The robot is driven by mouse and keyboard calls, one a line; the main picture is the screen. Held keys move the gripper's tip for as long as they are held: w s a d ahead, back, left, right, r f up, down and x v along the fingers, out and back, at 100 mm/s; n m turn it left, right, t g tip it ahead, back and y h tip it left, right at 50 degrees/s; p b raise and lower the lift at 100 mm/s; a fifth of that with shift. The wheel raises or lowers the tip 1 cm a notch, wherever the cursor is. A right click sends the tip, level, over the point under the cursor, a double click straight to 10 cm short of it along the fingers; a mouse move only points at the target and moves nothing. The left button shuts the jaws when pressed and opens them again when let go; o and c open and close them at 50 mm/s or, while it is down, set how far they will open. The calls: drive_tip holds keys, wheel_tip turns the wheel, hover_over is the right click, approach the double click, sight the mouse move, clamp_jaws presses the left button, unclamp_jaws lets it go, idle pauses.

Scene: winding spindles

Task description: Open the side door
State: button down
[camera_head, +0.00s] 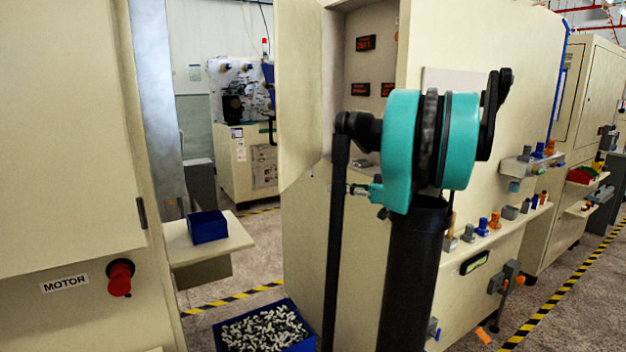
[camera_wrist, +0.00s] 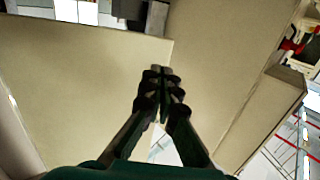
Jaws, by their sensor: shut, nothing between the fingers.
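The side door (camera_head: 303,95) is a cream panel on the machine behind my arm. It stands swung out from the opening, where dark red-lettered labels (camera_head: 366,43) show inside. My gripper (camera_head: 350,188) is small in the head view, beside the lower part of the opening, partly hidden by my arm. In the wrist view my gripper (camera_wrist: 160,72) has its dark fingers together and empty. Its tips are in front of cream panels that meet at an angle; I cannot tell whether they touch. No handle shows clearly.
A cream cabinet with a red motor button (camera_head: 120,278) stands close at left. A blue bin of small parts (camera_head: 312,334) is on the floor by the machine. A blue box (camera_head: 207,227) sits on a shelf (camera_head: 238,232). Knobs and brackets (camera_head: 495,222) stick out at right.

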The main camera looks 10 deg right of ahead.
drive_tip(key=d, duration=0.1)
approach(286, 179)
drive_tip(key=x, duration=0.6)
drive_tip(key=shift+w+a+f, duration=0.1)
drive_tip(key=shift+w+a, duration=0.15)
drive_tip(key=shift+a, duration=0.1)
drive_tip(key=shift+a, duration=0.15)
drive_tip(key=shift+w+a+t, duration=0.1)
drive_tip(key=shift+a+t, duration=0.05)
drive_tip(key=shift+t, duration=0.25)
drive_tip(key=w+a+m+t+h, duration=0.55)
drive_tip(key=w+a, duration=0.65)
drive_tip(key=a, duration=0.3)
drive_tip(key=w+a, duration=0.3)
drive_tip(key=w, duration=0.4)
drive_tip(key=w+a+h, duration=0.1)
drive_tip(key=w+a, duration=0.2)
drive_tip(key=w, duration=0.5)
drive_tip(key=shift+w+a+t, duration=0.2)
drive_tip(key=shift+t, duration=0.15)
